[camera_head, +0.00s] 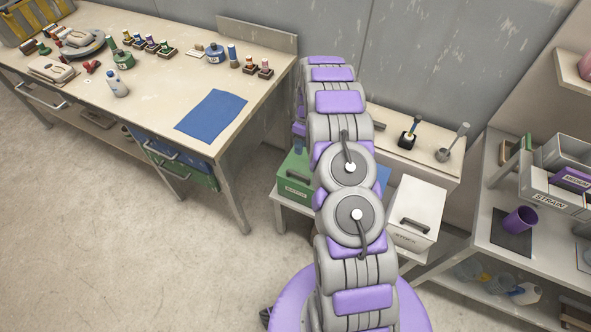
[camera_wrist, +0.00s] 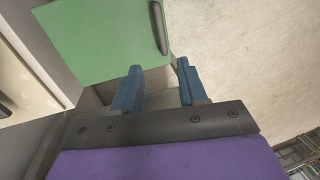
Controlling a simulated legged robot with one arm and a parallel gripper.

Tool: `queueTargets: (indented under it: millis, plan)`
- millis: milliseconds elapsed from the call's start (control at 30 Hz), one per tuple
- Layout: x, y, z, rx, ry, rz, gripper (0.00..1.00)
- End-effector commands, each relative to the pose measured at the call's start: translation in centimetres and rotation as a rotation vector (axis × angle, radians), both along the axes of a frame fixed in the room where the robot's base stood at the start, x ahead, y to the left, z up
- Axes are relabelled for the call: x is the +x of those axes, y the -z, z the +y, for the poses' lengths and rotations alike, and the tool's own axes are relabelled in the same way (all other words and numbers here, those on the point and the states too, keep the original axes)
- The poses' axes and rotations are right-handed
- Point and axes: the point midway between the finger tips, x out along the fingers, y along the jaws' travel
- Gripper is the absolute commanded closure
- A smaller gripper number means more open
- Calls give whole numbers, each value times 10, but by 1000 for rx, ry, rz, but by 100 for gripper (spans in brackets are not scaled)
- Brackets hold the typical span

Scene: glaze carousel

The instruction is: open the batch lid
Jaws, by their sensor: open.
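A green box (camera_head: 293,182) with a label too small to read stands partly behind my arm in the head view. In the wrist view, a green panel with a dark bar handle (camera_wrist: 159,27) fills the upper middle; it appears to be this box's lid, and it looks shut. A white box (camera_head: 417,212) with a dark handle on its lid stands to the right; its label is hard to read. My gripper (camera_wrist: 158,84) is open, its two blue fingers apart and empty. They point toward the green lid's handle edge, with the handle beyond the fingertips.
A long workbench (camera_head: 150,120) with a blue mat (camera_head: 212,116), bottles and small pots stands at the left. A shelf unit at the right holds bins and a purple cup (camera_head: 520,220). The floor (camera_head: 120,250) in front of the bench is clear.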

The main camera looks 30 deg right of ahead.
Motion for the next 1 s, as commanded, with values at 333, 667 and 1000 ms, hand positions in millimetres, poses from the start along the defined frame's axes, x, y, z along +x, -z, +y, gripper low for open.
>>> queueTargets:
  millis: [333,667,1000]
  plan:
    - [-10,69,20,-8,-1,5,58]
    - [-15,121,23,-4,-1,2,58]
    - [-17,133,26,-5,-1,2,58]
